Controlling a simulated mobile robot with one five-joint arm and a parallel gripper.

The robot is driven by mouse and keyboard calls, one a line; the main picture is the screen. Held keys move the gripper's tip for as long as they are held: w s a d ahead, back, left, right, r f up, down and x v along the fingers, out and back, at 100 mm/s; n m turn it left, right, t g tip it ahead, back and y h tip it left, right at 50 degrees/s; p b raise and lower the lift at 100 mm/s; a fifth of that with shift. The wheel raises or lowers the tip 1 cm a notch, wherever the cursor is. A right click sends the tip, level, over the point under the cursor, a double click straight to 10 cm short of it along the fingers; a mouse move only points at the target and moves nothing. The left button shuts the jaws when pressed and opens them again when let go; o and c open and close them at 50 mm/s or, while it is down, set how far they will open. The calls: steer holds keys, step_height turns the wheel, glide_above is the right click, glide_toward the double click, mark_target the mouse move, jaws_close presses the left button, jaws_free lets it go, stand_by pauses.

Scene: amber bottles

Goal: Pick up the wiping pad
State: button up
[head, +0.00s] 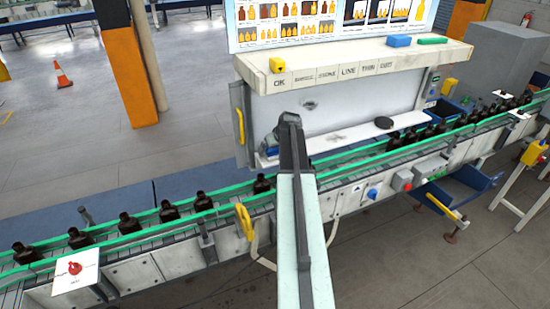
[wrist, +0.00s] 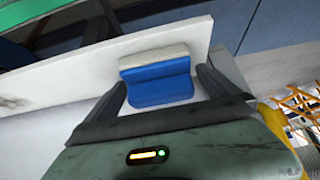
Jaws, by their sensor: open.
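The wiping pad (wrist: 160,85) is a blue block with a pale whitish layer along its far side, seen in the wrist view. It lies on a white shelf (wrist: 60,83). My gripper (wrist: 161,77) is open, with one dark finger to each side of the pad. A gap shows between the pad and the right finger; whether the left finger touches it I cannot tell. In the head view my gripper (head: 290,122) is over the left end of the lower white shelf (head: 345,138), and a small bluish shape (head: 271,141) shows beside it, partly hidden.
A black disc (head: 384,123) lies farther right on the lower shelf. A blue block (head: 399,41) and a green block (head: 432,41) lie on the upper ledge. A conveyor with amber bottles (head: 168,211) runs in front. A yellow handle (head: 240,125) is left of my gripper.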

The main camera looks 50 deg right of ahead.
steer(key=c, duration=1.3)
steer(key=shift+r+p, duration=0.6)
steer(key=shift+p, duration=0.25)
step_height(320, 180, up, 3)
steer(key=p, duration=0.3)
steer(key=shift+r, duration=0.15)
steer(key=a, duration=1.2)
steer(key=a+f, duration=0.1)
steer(key=a, duration=0.5)
steer(key=shift+w+b, duration=0.25)
steer(key=shift+b, duration=0.15)
